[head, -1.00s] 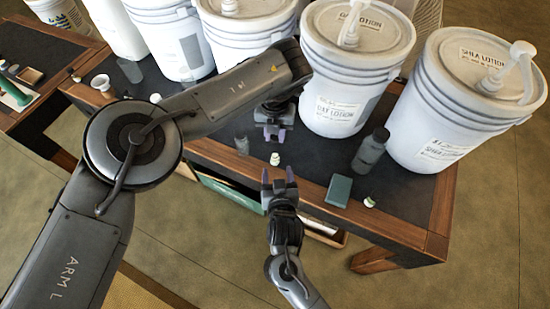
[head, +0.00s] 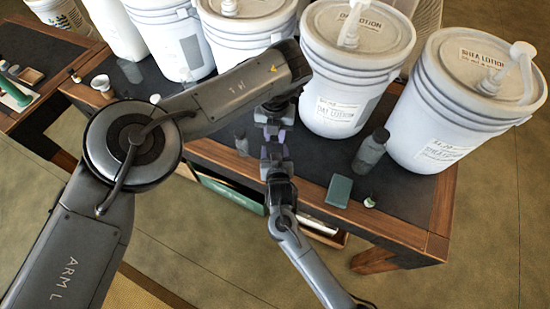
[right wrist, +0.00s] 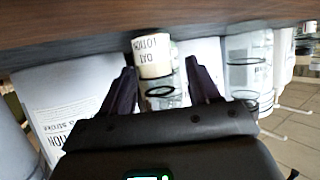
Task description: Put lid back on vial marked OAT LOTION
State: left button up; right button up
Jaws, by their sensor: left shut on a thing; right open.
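A small cream vial with an upside-down OAT LOTION label (right wrist: 152,56) shows in the right wrist view. My right gripper (right wrist: 163,80) is open, with one finger on each side of the vial in the picture; I cannot tell whether they touch it. In the head view my right gripper (head: 275,150) is at the table's front edge, just below my left gripper (head: 272,128). The vial is hidden there. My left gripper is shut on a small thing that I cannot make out. I cannot pick out the lid.
The OAT LOTION pump bucket (head: 335,95) and SHEA LOTION bucket (head: 435,125) stand behind. A grey bottle (head: 370,150), a green block (head: 339,191) and a small capped item (head: 370,202) are to the right. A clear cup (head: 241,143) is left of the grippers.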

jog(key=shift+w+f, duration=0.1)
jog(key=shift+w, duration=0.2)
grip_shut()
